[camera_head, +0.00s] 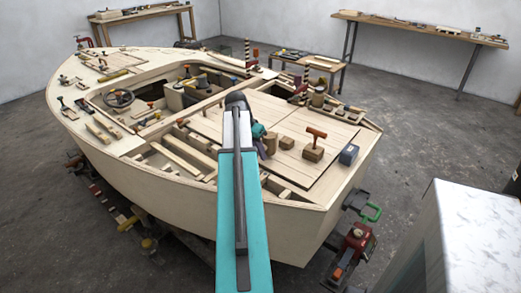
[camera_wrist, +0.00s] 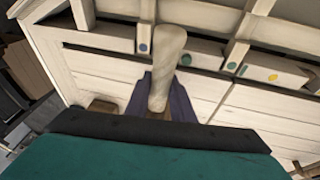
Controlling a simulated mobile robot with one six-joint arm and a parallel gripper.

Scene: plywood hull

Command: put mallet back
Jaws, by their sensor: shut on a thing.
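In the wrist view my gripper (camera_wrist: 168,105) is shut on a pale, rounded wooden piece, which I take to be the mallet (camera_wrist: 168,58). It stands up between the two dark purple fingers; its lower end is hidden by the gripper body. In the head view my teal arm reaches over the near side of the plywood hull, and my gripper (camera_head: 264,148) shows only partly at its right edge, above the deck panels. A brown wooden cylinder (camera_head: 270,143) shows beside the gripper; I cannot tell whether it is part of the mallet.
The plywood hull (camera_head: 150,190) fills the middle. On its deck stand a wooden block with an orange T-handle (camera_head: 314,145) and a dark blue-grey box (camera_head: 348,155). Loose wood and tools lie at the left. A white marbled surface (camera_head: 475,225) stands at right.

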